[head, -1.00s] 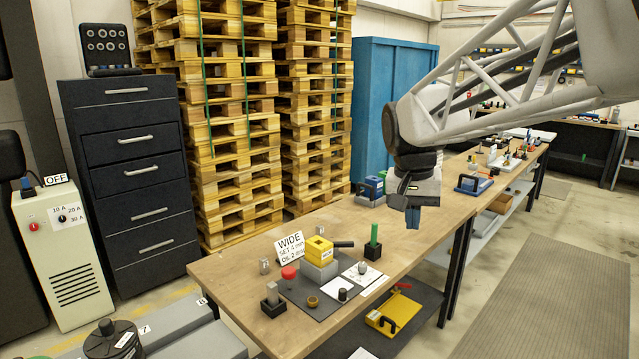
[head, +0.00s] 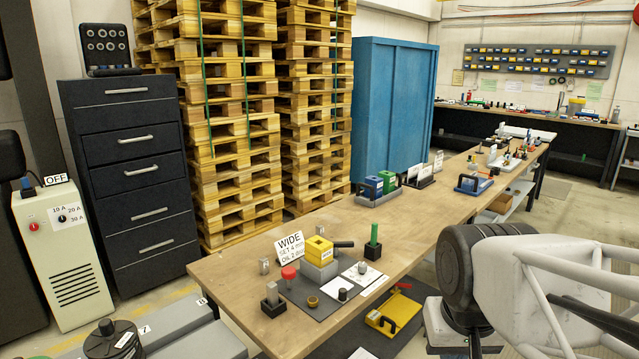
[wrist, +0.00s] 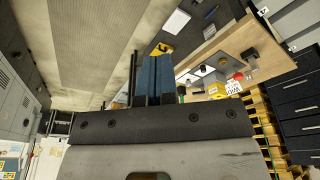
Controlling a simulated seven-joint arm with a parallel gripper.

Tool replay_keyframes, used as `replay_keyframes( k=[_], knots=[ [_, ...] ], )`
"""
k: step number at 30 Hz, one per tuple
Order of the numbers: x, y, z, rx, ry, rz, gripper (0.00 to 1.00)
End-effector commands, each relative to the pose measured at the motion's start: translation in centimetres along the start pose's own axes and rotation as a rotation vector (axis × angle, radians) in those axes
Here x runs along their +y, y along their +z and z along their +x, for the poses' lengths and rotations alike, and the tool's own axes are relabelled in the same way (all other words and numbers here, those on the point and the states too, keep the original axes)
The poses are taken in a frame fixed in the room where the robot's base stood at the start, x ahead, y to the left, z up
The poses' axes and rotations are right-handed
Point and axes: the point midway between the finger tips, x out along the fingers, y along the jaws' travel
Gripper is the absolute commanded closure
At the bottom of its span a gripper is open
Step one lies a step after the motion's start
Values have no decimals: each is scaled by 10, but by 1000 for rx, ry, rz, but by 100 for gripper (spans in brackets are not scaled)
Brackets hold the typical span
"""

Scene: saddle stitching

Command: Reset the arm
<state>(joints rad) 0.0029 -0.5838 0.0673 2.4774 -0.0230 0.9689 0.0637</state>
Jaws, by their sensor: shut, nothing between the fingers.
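My gripper shows in the wrist view (wrist: 154,75), its blue fingers together with nothing between them. In the head view my arm fills the lower right, to the right of the workbench (head: 228,268), and its end is partly cut off by the bottom edge. The gripper is off the bench's front side, apart from the bench items. On the bench stand a yellow block (head: 319,250) on a grey base, a green upright rod (head: 374,235) in a black holder, a red-capped piece (head: 289,273) and a "WIDE" sign (head: 290,247).
A yellow tool (head: 382,322) with a red handle lies on the shelf below the bench. Blue and green boxes (head: 374,187) and a blue fixture (head: 473,185) stand further back on the bench. A blue cabinet (head: 393,110) and stacked pallets (head: 235,120) stand behind it.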

Motion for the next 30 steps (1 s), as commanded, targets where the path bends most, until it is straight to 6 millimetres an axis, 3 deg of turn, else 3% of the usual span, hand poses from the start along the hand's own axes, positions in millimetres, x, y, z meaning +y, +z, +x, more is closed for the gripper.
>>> replay_keyframes(
  k=[6,17,23,30],
  knots=[
    [1,26,11,17,-9,-29,100],
    [1,30,13,20,-10,-35,100],
    [1,26,12,18,-10,-35,69],
    [-2,-1,5,10,-11,-37,33]
  ],
)
